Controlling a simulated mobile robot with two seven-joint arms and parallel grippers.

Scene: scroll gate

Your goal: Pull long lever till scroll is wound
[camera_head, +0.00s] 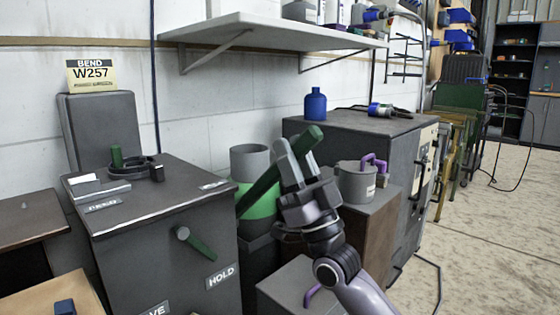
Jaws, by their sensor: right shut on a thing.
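A long green lever (257,193) slants up to the right from the right side of a dark grey machine box (150,235). My right gripper (292,160) is shut on the lever near its upper end, and the thick green tip sticks out above the fingers. The lever's lower end is partly hidden by the box edge. A short green lever (195,243) sticks out of the box front, above a HOLD label (221,277). No scroll is clearly identifiable in view. My left gripper is not in view.
A grey cylinder (250,160) with a green lower part stands behind the lever. A grey pot (356,183) with a purple handle sits on a cabinet to the right. A blue bottle (315,104) stands behind it. A white shelf (270,32) juts from the wall. Open floor lies at far right.

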